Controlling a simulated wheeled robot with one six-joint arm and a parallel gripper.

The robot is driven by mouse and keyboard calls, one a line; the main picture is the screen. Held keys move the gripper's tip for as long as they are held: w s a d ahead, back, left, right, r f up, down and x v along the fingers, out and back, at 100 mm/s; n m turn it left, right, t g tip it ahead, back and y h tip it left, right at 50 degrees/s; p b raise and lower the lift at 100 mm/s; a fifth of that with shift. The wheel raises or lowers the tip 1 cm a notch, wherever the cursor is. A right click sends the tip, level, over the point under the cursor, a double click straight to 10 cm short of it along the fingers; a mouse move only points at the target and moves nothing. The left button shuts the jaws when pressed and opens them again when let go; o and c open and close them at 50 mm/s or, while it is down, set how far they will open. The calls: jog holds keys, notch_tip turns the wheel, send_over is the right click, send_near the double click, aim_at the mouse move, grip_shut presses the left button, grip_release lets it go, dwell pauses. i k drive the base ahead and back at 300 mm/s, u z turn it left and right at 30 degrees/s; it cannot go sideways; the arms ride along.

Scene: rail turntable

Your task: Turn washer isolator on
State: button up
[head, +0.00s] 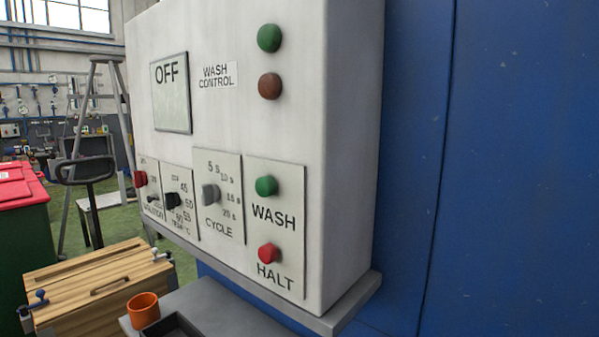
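A pale grey control box labelled WASH CONTROL (217,76) fills the middle of the head view. Its display (171,95) reads OFF. At the lower left of its face is a red knob (140,178) on a small plate whose lettering is seen at a steep angle and looks like ISOLATOR. To its right are a black temperature knob (173,200), a grey CYCLE knob (210,194), a green WASH button (266,186) and a red HALT button (268,253). My gripper is not in view.
A green lamp (269,38) and a dull red lamp (270,86) sit above the buttons. Below the box are a grey ledge (212,304), an orange cup (143,309) and a wooden workbench (98,283). A blue wall (480,180) closes the right side.

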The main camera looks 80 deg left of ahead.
aim_at(140, 178)
jog(key=u, duration=3.8)
jog(key=k, duration=0.6)
jog(key=u, duration=0.95)
jog(key=i, duration=1.9)
jog(key=z, duration=1.15)
jog(key=i, duration=0.6)
jog(key=z, duration=0.5)
